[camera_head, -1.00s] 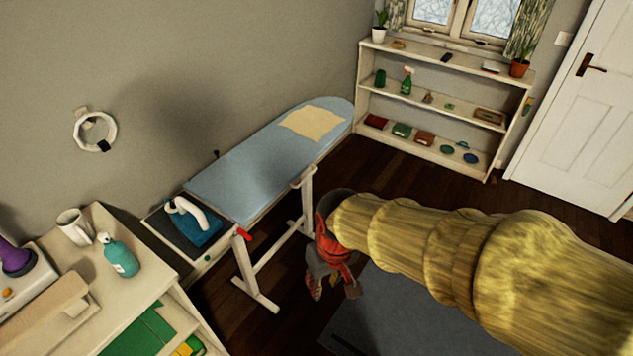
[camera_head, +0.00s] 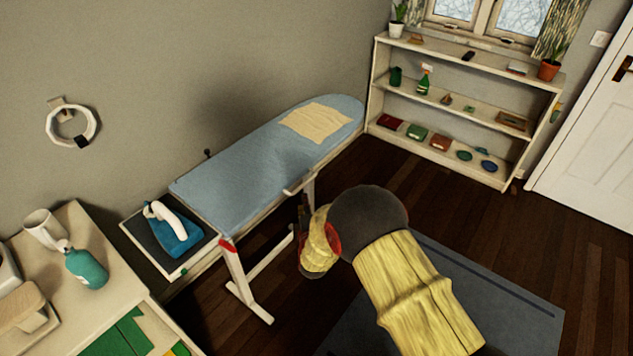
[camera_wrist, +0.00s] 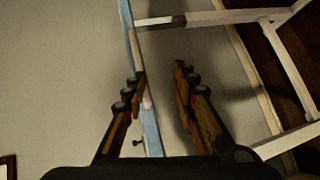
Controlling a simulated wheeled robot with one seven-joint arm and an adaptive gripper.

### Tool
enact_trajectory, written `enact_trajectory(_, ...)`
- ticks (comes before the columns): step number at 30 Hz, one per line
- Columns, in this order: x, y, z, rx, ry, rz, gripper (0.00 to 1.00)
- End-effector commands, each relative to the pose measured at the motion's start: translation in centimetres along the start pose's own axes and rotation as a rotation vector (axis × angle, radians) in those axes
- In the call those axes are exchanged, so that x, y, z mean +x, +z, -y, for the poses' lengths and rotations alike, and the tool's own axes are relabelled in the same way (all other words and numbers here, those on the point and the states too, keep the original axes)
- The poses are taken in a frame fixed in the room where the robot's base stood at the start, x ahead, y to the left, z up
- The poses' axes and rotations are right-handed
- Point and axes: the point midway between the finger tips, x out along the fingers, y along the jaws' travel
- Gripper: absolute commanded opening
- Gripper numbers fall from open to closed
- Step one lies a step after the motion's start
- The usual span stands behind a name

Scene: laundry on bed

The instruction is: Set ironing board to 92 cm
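The ironing board (camera_head: 250,165) has a pale blue top and white legs, and stands along the wall. A red lever (camera_head: 228,245) sits by the near leg, below the board's iron-rest end. My gripper (camera_head: 304,212) is beside the board's front edge near its legs, partly hidden by my yellow-sleeved arm. In the wrist view my gripper (camera_wrist: 160,70) is open, fingers apart, with nothing seen held. The board's edge (camera_wrist: 152,135) runs beside the left finger there, and white leg bars (camera_wrist: 290,65) show at right. Contact cannot be told.
A blue and white iron (camera_head: 172,228) stands on the board's near end. A beige cloth (camera_head: 316,121) lies on its far end. A white cabinet (camera_head: 75,215) with a mug and teal bottle is at left. A shelf (camera_head: 470,112) stands at the back. A grey mat (camera_head: 500,295) covers floor at right.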

Motion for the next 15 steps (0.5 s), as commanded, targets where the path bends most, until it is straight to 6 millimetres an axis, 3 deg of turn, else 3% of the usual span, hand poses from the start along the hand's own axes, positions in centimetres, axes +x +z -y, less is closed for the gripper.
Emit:
enact_trajectory(4, -0.3, 0.3, -2.4, -0.154, 0.097, 0.019, 0.28)
enact_trajectory(10, 0.6, 0.4, -2.6, -0.207, 0.102, 0.022, 0.28)
enact_trajectory(15, 3.1, 0.4, -2.7, -0.205, 0.102, 0.022, 0.28)
